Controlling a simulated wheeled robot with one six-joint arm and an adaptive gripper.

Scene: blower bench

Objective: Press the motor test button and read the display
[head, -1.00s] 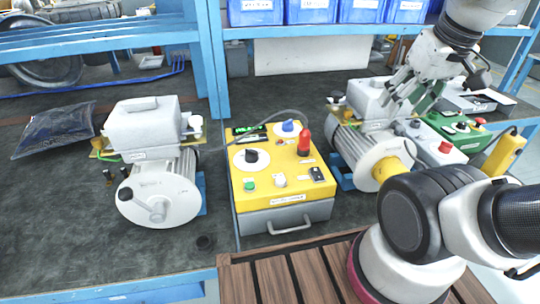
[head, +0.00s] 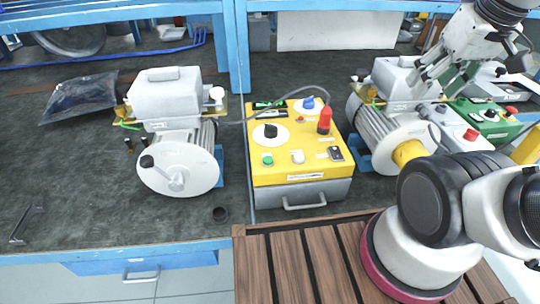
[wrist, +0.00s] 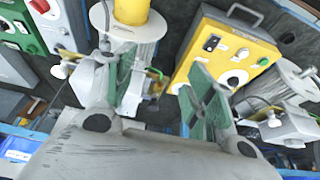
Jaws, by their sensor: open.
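The yellow test box (head: 277,180) stands on the bench in the middle of the head view. The display is too small to read. In the wrist view the yellow box (wrist: 215,35) shows beyond the fingers. My gripper (head: 432,90) hangs over the right motor, apart from the box. Its green-padded fingers (wrist: 168,95) are spread, with nothing between them.
A grey motor (head: 180,168) stands left of the box, another motor (head: 392,133) right of it with a yellow shaft end. A green box (head: 487,118) and a grey box with a red button (head: 452,133) lie farther right. A dark bag (head: 80,95) lies left. Blue shelf posts (head: 236,50) stand behind.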

